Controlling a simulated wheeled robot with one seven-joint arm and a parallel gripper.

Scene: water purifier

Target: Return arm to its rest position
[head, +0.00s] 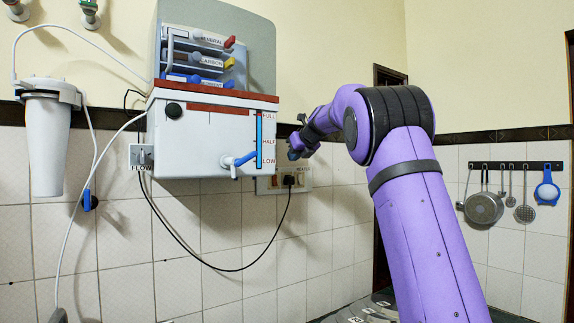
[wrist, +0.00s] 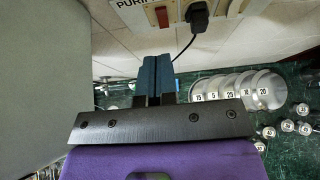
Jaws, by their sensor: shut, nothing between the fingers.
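My purple arm rises from the lower right in the head view and bends left at its elbow. My gripper (head: 293,153) is just right of the water purifier (head: 210,145), near the wall. In the wrist view my gripper (wrist: 155,62) has its two blue-grey fingers together with nothing between them. The purifier is a white wall unit with a level gauge, a blue tap (head: 240,160) and coloured filter levers on top. I cannot tell whether the gripper touches anything.
A socket panel (head: 284,181) with a black plug is on the wall below the gripper. A white filter canister (head: 46,140) hangs at left. Pans and utensils hang from a rack (head: 515,166) at right. Labelled round metal items (wrist: 240,90) stand on a green counter.

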